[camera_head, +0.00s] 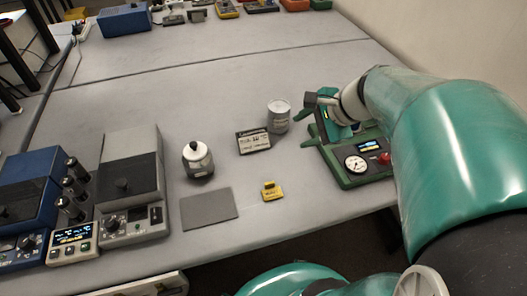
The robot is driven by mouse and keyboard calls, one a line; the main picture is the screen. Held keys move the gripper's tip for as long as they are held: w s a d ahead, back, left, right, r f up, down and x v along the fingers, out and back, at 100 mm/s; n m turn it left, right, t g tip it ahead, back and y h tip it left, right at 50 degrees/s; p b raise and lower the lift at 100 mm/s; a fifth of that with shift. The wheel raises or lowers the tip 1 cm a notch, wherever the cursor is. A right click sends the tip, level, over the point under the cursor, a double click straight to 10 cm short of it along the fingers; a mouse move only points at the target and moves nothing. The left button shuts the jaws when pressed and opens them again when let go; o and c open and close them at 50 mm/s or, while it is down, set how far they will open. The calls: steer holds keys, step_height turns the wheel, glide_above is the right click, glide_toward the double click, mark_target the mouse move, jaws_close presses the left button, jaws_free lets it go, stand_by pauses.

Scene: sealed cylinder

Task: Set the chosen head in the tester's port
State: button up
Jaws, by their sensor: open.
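A green tester (345,178) with a round gauge, a small display and a red button stands at the right of the table. My teal arm reaches in from the right, and my gripper (322,107) is over the tester's back part. The gripper is open; the arm and dark jaw parts hide much of what lies beneath, so the port is not clearly visible. I cannot tell whether anything sits between the jaws. A silver-white can (278,117) stands left of the gripper. I cannot tell which thing is the chosen head.
A dark label card (254,141) lies beside the can. A yellow piece (272,191) and a grey mat (209,208) lie near the front edge. Grey (132,185) and blue (27,195) instruments stand at the left. The table's middle back is clear; several items line its far edge.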

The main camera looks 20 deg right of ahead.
steer(key=s+a+r+n+h, duration=0.1)
steer(key=s+a+n+h, duration=0.1)
steer(key=a+n, duration=0.4)
steer(key=s+a+r+n+h, duration=0.1)
steer(key=s+a+n, duration=0.4)
steer(key=n, duration=0.7)
steer(key=shift+s+a+r+g+h, duration=0.25)
steer(key=shift+a+h, duration=0.25)
steer(key=shift+a, duration=0.65)
steer(key=shift+d, duration=0.15)
